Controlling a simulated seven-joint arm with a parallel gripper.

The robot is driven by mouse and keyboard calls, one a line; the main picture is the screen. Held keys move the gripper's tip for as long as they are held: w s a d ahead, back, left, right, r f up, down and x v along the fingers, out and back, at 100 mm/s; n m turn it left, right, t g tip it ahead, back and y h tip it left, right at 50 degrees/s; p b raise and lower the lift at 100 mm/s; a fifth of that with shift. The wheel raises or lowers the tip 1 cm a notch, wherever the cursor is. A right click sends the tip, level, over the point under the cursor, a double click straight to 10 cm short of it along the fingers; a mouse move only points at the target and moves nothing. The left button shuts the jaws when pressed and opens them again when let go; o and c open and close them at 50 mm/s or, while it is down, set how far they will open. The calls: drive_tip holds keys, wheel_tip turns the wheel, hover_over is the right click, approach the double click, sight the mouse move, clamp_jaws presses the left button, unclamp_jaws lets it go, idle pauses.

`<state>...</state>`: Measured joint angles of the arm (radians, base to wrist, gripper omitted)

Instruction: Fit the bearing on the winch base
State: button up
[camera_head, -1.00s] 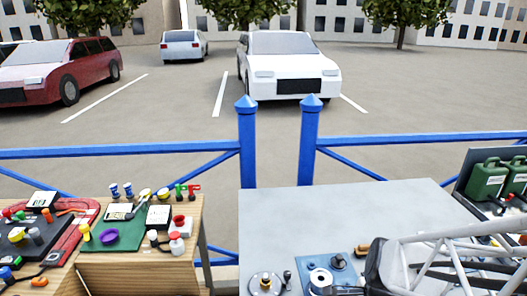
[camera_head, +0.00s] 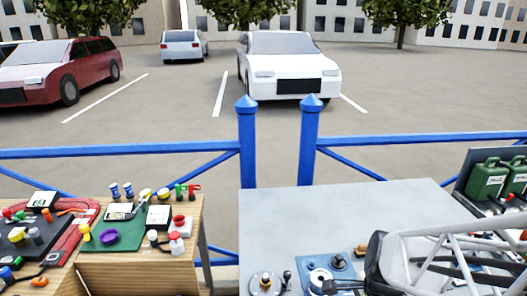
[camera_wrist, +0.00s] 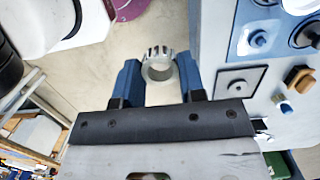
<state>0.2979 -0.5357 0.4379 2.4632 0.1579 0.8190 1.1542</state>
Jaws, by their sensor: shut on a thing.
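In the wrist view the bearing (camera_wrist: 158,66), a silver ring with a notched, cage-like edge, sits between the two blue fingertips of my gripper (camera_wrist: 158,78). The gripper is shut on it, and the ring's opening shows. What looks like the winch base is a pale round part (camera_head: 320,276) on a blue panel (camera_head: 340,275) in the head view, partly covered by dark parts in front. The panel (camera_wrist: 218,45) also shows to the right of the bearing in the wrist view. The bearing is apart from it in that picture; its height cannot be told. The bearing is not distinguishable in the head view.
A dark knob (camera_head: 338,262) stands on the panel. A silver round fitting (camera_head: 265,282) is at its left. The pale bench top (camera_head: 330,215) behind is clear. Green cans (camera_head: 487,178) stand at right. A wooden table (camera_head: 140,265) with many small parts is at left.

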drive_tip(key=shift+w+a+r, duration=0.1)
drive_tip(key=shift+w+a, duration=0.2)
drive_tip(key=shift+w, duration=0.3)
drive_tip(key=w+a+n, duration=0.2)
drive_tip(key=w+a, duration=0.5)
drive_tip(key=w, duration=0.2)
drive_tip(key=n, duration=0.3)
hover_over(265, 275)
drive_tip(key=shift+w+d+r+g, duration=0.1)
drive_tip(key=shift+d+r+g, duration=0.1)
drive_tip(key=shift+g, duration=0.1)
drive_tip(key=shift+f, duration=0.2)
drive_tip(key=shift+f, duration=1.35)
drive_tip(key=shift+f, duration=1.7)
idle(0.9)
drive_tip(key=o, duration=1.4)
